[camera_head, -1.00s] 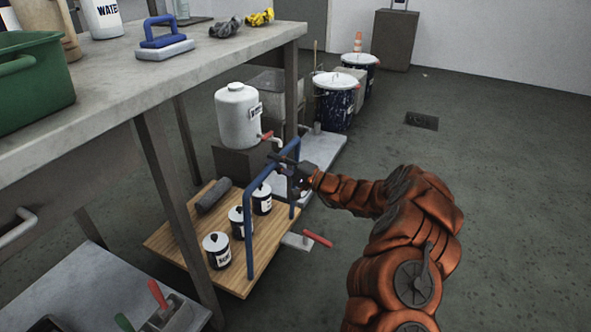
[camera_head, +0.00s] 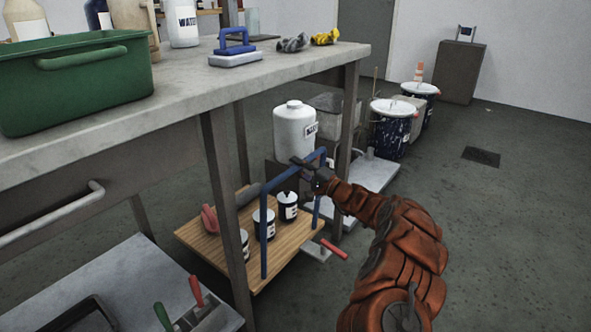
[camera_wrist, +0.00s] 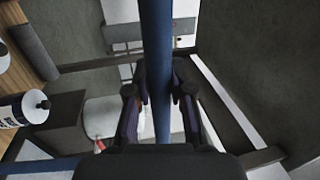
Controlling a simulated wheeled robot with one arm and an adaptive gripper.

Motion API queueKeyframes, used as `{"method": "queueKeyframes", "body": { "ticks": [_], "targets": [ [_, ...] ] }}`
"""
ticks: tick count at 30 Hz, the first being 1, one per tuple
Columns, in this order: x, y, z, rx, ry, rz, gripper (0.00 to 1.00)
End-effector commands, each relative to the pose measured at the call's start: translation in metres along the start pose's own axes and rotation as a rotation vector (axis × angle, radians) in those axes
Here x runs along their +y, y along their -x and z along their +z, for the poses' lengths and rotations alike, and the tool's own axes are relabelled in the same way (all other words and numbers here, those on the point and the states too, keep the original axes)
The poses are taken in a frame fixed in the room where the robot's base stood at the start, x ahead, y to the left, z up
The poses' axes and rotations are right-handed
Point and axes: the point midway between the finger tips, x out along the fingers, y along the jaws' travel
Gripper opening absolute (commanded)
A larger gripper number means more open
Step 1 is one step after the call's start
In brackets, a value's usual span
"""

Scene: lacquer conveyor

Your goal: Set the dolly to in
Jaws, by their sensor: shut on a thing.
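The dolly (camera_head: 287,248) is a low wooden platform with a blue tube handle (camera_head: 264,235), standing partly under the grey workbench. Several labelled cans (camera_head: 288,207) and a dark roll (camera_head: 248,194) ride on it, with a pinkish-red thing (camera_head: 209,219) at its left end. My gripper (camera_head: 312,170) is at the top bar of the handle. In the wrist view, the blue bar (camera_wrist: 158,60) runs between the fingers of my gripper (camera_wrist: 160,90), which is shut on it. Part of the platform is hidden behind a bench leg.
The workbench (camera_head: 300,72) overhangs the dolly, and its leg (camera_head: 226,200) stands in front of it. A white tank (camera_head: 295,132) is behind. A red-handled pedal (camera_head: 333,249) lies beside the dolly's right side. Lidded bins (camera_head: 392,130) stand farther back. The right floor is clear.

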Motion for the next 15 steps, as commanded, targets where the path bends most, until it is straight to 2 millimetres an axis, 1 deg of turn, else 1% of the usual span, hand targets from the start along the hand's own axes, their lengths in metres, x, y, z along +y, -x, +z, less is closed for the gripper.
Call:
{"method": "queueKeyframes", "body": {
  "ticks": [1,7,8,15],
  "targets": [
    [0.0006,-0.0032,0.0025,-0.004,0.000,0.002,0.00],
    [0.0003,-0.0038,0.0029,-0.004,0.000,0.002,0.00],
    [0.0004,-0.0038,0.0030,-0.005,0.000,0.002,0.22],
    [-0.0002,-0.0014,0.0006,-0.001,0.001,0.001,0.47]
  ]
}}
